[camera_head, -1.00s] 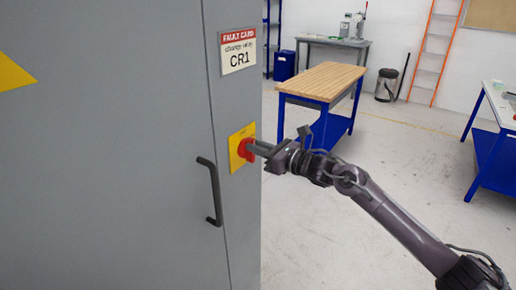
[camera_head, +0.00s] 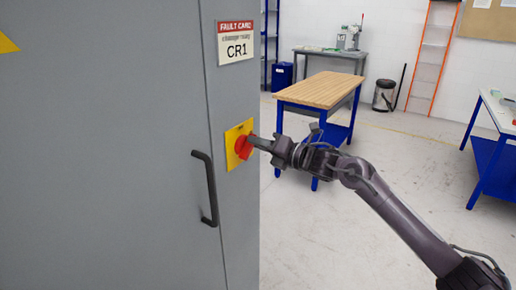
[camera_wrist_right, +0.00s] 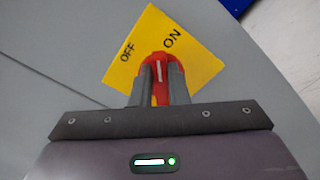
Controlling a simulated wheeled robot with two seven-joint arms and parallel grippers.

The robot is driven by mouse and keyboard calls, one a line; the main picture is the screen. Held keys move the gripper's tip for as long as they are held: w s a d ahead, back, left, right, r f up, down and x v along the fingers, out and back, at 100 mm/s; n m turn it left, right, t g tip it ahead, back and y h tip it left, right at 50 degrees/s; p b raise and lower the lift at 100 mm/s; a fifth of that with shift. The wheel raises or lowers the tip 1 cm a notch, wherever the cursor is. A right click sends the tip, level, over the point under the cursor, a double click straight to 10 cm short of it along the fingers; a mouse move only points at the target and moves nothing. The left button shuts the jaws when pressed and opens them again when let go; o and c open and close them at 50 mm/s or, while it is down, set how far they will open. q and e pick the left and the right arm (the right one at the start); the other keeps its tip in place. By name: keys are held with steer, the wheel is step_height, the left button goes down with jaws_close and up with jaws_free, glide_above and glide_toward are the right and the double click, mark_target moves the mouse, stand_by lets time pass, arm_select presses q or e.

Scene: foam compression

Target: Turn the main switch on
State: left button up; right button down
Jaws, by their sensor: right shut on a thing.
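The main switch is a red rotary knob (camera_head: 242,147) on a yellow plate (camera_head: 233,158) on the grey cabinet's right-hand strip. My right gripper (camera_head: 252,141) reaches it from the right and is shut on the knob. In the right wrist view the gripper's fingers (camera_wrist_right: 160,92) stand on both sides of the red knob (camera_wrist_right: 158,66). The yellow plate (camera_wrist_right: 202,62) there reads OFF at left and ON at right. The knob's white line points up the picture, between the two words. The fingers hide part of the knob. My left gripper is not in view.
The grey cabinet (camera_head: 100,150) fills the left, with a dark door handle (camera_head: 207,188) left of the switch and a CR1 fault card (camera_head: 236,42) above it. A wood-topped blue workbench (camera_head: 322,90) stands behind my right arm.

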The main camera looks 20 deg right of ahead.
steer(key=shift+w+d+f+m, duration=0.1)
steer(key=shift+f+m, duration=0.1)
steer(key=shift+m, duration=1.2)
steer(key=shift+d+f+m, duration=0.1)
steer(key=shift+f+m, duration=0.1)
steer(key=shift+m, duration=1.2)
steer(key=shift+w+d+f+m, duration=0.1)
steer(key=shift+f+m, duration=0.1)
steer(key=shift+m, duration=1.2)
steer(key=c, duration=1.4)
jaws_free()
steer(key=shift+s+b, duration=0.1)
steer(key=shift+b, duration=0.2)
steer(key=b+v, duration=0.2)
steer(key=v, duration=0.5)
steer(key=shift+s+d+b, duration=0.2)
steer(key=shift+s+b, duration=0.1)
steer(key=shift+b, duration=0.05)
